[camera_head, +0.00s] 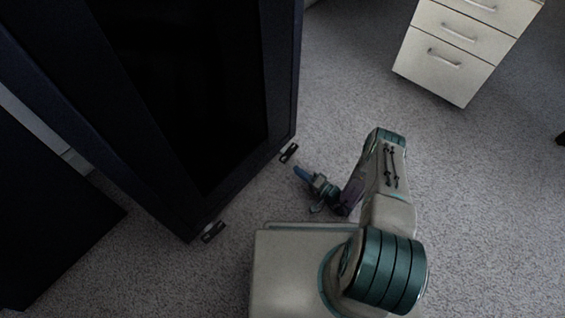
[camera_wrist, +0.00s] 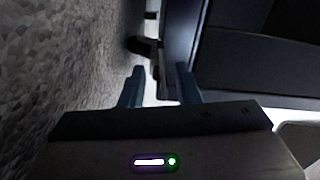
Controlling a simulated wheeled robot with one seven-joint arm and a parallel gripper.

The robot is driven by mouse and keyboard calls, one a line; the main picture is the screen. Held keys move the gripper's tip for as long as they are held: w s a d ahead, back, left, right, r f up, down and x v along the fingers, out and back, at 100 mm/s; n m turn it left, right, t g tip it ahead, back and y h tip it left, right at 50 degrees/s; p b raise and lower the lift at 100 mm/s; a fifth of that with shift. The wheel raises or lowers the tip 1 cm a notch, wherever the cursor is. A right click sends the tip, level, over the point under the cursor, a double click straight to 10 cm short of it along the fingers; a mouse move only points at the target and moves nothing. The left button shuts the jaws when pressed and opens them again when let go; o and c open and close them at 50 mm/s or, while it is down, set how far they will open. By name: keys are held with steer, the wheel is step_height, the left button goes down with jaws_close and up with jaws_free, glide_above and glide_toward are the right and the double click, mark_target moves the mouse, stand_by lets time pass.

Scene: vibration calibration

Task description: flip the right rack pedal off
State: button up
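The right rack pedal (camera_head: 289,152) is a small dark tab with pale marks at the foot of the dark rack (camera_head: 285,95), near its right corner. A similar left pedal (camera_head: 213,231) sits at the nearer corner. My gripper (camera_head: 299,171) is low near the floor, its blue fingers pointing toward the right pedal, just short of it in the picture. In the wrist view my gripper (camera_wrist: 158,76) has its two fingers apart with nothing held between them. A dark pedal-like piece (camera_wrist: 140,46) shows beyond the fingertips. The pedal's exact tilt is too small to tell.
A white drawer cabinet (camera_head: 455,55) stands at the upper right. Another dark cabinet or panel (camera_head: 50,215) is at the left. The grey carpet (camera_head: 480,200) is clear to the right of my arm.

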mark_target(283, 160)
steer(key=b+x, duration=0.2)
steer(key=x, duration=0.6)
steer(key=shift+w+a+b, duration=0.25)
steer(key=shift+a+b, duration=0.05)
jaws_close()
